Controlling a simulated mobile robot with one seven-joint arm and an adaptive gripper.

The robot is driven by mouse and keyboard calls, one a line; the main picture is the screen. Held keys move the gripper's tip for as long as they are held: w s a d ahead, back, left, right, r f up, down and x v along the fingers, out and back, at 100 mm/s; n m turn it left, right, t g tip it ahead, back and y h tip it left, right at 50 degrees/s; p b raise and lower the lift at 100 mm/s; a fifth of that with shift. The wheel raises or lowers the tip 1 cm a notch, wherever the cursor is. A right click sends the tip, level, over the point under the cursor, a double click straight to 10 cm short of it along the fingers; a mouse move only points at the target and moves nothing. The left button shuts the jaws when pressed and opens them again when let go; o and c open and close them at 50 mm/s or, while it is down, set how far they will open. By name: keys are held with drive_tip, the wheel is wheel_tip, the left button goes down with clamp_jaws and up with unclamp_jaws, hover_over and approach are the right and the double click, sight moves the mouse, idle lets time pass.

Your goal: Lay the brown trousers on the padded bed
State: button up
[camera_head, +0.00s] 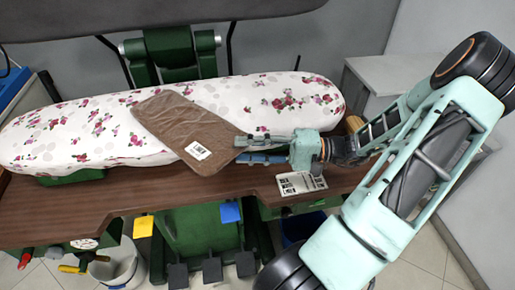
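The brown trousers (178,125) are a flat folded brown piece with a white label near the front end. They lie slantwise over the middle of the padded bed (75,128), which has a white cover with pink flowers. Their front end reaches past the bed's front edge, above the brown wooden top. My gripper (241,143) comes in from the right, with its fingertips at the right edge of the trousers near the labelled end. They seem to touch, but whether the fingers grip the cloth cannot be told.
The brown wooden top (80,205) runs along the bed's front, with a printed card (301,183) at its right. A blue item (262,158) shows just below my fingers. A dark upper press head (150,15) hangs behind the bed. A grey cabinet (395,72) stands at the right.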

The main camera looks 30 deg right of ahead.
sight(216, 150)
drive_tip(key=x, duration=0.8)
drive_tip(key=shift+c, duration=0.7)
clamp_jaws()
